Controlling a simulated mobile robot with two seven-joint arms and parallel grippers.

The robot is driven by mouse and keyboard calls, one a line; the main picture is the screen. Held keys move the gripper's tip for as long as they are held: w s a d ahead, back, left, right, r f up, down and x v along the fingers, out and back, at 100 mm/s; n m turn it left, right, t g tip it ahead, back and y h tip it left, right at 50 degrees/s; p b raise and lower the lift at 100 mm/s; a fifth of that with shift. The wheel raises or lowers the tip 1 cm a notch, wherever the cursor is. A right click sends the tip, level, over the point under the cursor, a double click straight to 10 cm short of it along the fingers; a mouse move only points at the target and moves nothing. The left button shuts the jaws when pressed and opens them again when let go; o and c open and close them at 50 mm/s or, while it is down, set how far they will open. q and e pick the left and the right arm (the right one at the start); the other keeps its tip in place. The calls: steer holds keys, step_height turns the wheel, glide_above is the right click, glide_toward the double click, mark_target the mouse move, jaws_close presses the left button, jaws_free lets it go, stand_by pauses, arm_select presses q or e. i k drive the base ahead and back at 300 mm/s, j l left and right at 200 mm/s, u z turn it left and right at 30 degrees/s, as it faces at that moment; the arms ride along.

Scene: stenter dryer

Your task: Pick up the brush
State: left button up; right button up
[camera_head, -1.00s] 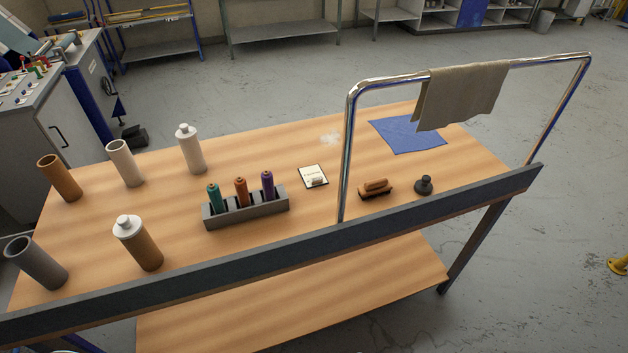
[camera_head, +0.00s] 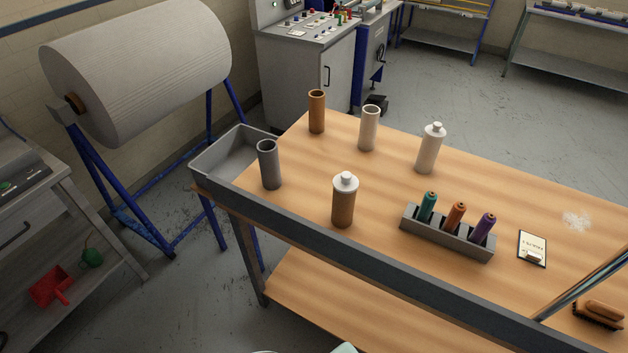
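The brush (camera_head: 600,313) has a brown wooden back and dark bristles. It lies on the wooden tabletop (camera_head: 385,240) at the far right of the view, near the table's front edge. Its right end is close to the picture edge. A chrome rail post (camera_head: 580,284) rises just left of it and is cut off by the picture edge.
A small clipboard (camera_head: 532,248) lies left of the brush. Several tubes and bottles, such as the brown bottle (camera_head: 343,203), stand at left. A dark raised rail (camera_head: 400,268) edges the table's front. A grey tray (camera_head: 222,152) adjoins its left end.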

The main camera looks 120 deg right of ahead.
mark_target(594, 310)
steer(key=u, duration=1.85)
